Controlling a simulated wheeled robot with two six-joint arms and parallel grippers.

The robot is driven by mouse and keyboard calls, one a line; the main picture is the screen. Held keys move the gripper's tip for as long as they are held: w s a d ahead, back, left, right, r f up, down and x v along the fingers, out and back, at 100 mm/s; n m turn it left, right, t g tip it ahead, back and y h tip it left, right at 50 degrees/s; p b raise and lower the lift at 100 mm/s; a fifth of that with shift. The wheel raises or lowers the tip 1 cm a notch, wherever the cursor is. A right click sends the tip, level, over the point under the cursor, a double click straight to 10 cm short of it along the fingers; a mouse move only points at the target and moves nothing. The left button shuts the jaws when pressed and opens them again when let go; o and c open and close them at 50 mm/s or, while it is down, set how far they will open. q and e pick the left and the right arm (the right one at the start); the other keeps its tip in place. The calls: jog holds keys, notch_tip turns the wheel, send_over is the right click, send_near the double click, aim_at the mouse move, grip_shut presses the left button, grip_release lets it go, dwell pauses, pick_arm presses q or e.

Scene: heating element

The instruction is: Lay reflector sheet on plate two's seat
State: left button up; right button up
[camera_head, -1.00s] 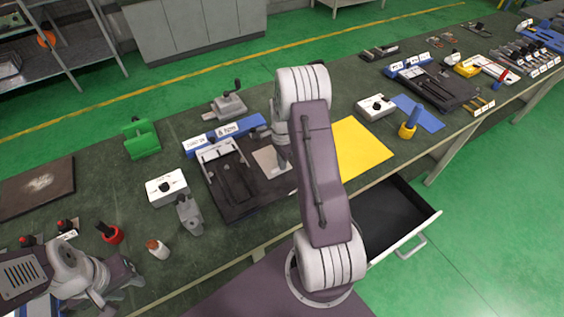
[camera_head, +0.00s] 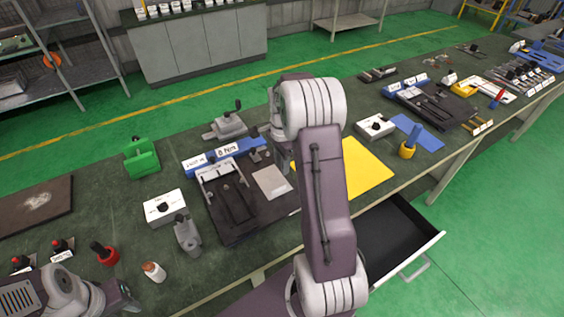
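A thin pale grey sheet (camera_head: 271,182), which looks like the reflector sheet, lies flat on the right part of a black fixture board (camera_head: 231,232). A dark slotted part lies beside it on the left. I cannot tell from labels which plate or seat this is. My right gripper (camera_head: 277,150) is just beyond the sheet's far edge, apart from it in the picture. My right arm partly hides it, so its finger opening is unclear. My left gripper (camera_head: 128,299) is low at the left edge of the bench, its fingers indistinct.
A blue labelled rack (camera_head: 222,154) borders the board's far side. A yellow mat (camera_head: 362,172) lies right, partly behind my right arm. A white box (camera_head: 165,207) and a grey clamp (camera_head: 187,235) stand left. An open drawer (camera_head: 400,235) juts out in front.

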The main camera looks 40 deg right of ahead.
jog(key=s+a+n+t, duration=0.1)
jog(key=s+a+n, duration=1.3)
jog(key=a+n, duration=0.4)
jog(key=shift+f+n, duration=0.15)
jog(key=shift+n, duration=0.35)
jog(key=shift+s+a, duration=0.1)
